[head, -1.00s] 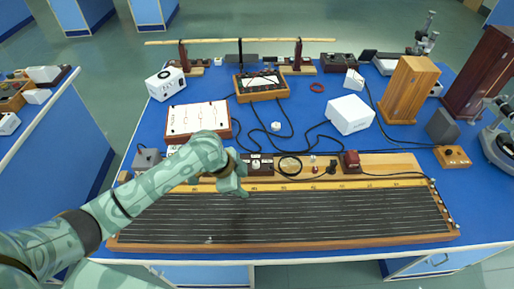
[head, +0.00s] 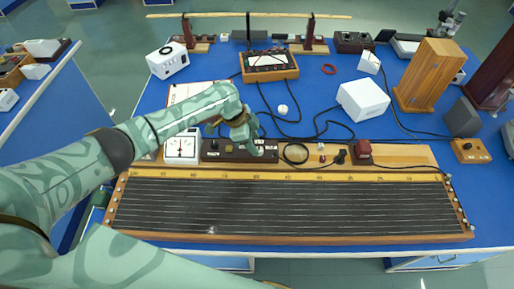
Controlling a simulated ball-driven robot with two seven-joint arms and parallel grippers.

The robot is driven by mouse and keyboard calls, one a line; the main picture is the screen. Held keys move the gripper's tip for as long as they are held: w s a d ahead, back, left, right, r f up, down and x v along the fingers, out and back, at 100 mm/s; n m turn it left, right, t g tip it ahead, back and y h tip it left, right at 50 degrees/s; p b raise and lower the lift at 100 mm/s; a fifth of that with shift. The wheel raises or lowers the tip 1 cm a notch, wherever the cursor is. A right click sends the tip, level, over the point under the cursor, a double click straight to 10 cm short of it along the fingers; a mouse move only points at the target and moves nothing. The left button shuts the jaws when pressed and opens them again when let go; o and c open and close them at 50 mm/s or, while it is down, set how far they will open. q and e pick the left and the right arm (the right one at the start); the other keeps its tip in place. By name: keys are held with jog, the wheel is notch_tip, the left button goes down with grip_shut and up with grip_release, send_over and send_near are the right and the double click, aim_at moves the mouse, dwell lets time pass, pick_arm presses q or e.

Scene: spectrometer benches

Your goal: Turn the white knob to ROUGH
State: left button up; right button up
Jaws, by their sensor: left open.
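A dark brown control box (head: 222,153) stands at the back edge of the long wire board, with a small pale label on its left part. My left gripper (head: 262,151) is open at the right end of this box, with its fingers pointing down and to the right. The white knob cannot be made out now; the gripper and wrist cover part of the box, where a pale round dial showed earlier. I cannot tell whether the fingers touch it. The ROUGH marking is too small to read. My right gripper is not in view.
A white meter (head: 181,147) stands left of the box. The long wire board (head: 290,238) fills the front. Black cables cross the blue table behind, near a white box (head: 362,101).

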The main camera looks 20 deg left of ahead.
aim_at(259, 149)
pick_arm(q)
jog(key=shift+b+x, duration=0.35)
jog(key=shift+x, duration=1.1)
jog(key=c, duration=1)
jog(key=shift+r+n+p, duration=0.25)
jog(key=shift+n+p, duration=0.25)
jog(key=shift+p, duration=0.35)
jog(key=n+t+p, duration=0.1)
jog(key=n+p, duration=0.2)
jog(key=n+t+y+p, duration=0.1)
jog(key=n+p, duration=0.1)
jog(key=p, duration=0.2)
jog(key=shift+s+d+n, duration=0.2)
jog(key=shift+s+n, duration=0.05)
jog(key=shift+n, duration=0.15)
jog(key=shift+n+t+y+p, duration=0.3)
jog(key=shift+n+y+p, duration=0.3)
jog(key=shift+n+p, duration=0.55)
jog(key=shift+d+f+n+y+p, duration=0.15)
jog(key=shift+n+y+p, duration=0.4)
jog(key=shift+n, duration=0.8)
jog(key=shift+t, duration=0.3)
